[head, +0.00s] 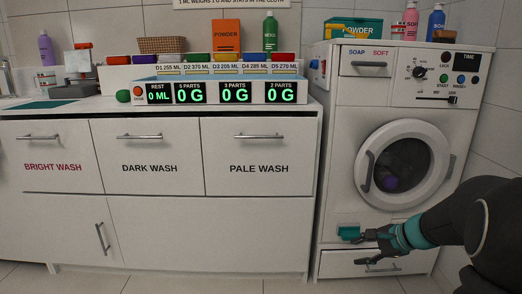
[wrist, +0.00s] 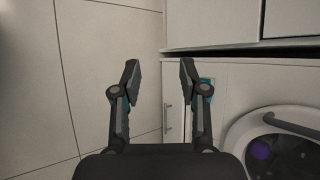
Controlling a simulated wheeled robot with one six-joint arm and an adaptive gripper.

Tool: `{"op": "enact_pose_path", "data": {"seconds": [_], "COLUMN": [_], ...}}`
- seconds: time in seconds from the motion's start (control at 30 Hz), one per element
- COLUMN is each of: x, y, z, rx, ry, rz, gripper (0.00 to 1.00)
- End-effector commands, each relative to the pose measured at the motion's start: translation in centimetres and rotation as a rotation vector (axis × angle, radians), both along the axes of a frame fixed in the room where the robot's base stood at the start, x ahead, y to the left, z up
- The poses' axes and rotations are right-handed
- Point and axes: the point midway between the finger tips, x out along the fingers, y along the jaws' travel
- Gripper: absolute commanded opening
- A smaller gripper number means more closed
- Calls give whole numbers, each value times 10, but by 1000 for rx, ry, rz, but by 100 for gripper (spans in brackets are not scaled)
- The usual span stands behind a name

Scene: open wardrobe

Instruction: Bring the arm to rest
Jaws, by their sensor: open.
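My gripper (head: 364,236) is at the lower front of the white washing machine (head: 343,120), below its round door. My arm reaches in from the right edge of the head view. In the wrist view my gripper (wrist: 159,70) has its two fingers spread apart, with nothing between them. A teal piece (head: 348,231) on the machine's lower front lies close to the fingertips.
The round door (head: 403,165) is shut, with something purple behind its glass. A low drawer (head: 350,264) with a handle is under my gripper. The white cabinet (head: 200,230) stands to the left. Floor in front of it is clear.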

Motion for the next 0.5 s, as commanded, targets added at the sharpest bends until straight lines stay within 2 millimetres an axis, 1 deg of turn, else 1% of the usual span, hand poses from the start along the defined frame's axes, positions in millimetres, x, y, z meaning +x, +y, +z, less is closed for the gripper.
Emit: {"op": "enact_pose_path", "data": {"seconds": [0.03, 0.2, 0.33, 0.5], "x": [-19, -78, -118, -164], "y": [13, 39, 52, 62], "z": [8, 18, 28, 44], "rx": [-75, -305, -465, -658], "ry": [1, 8, 6, -8], "rz": [82, 341, 520, 722], "gripper": [43, 43, 43, 43]}}
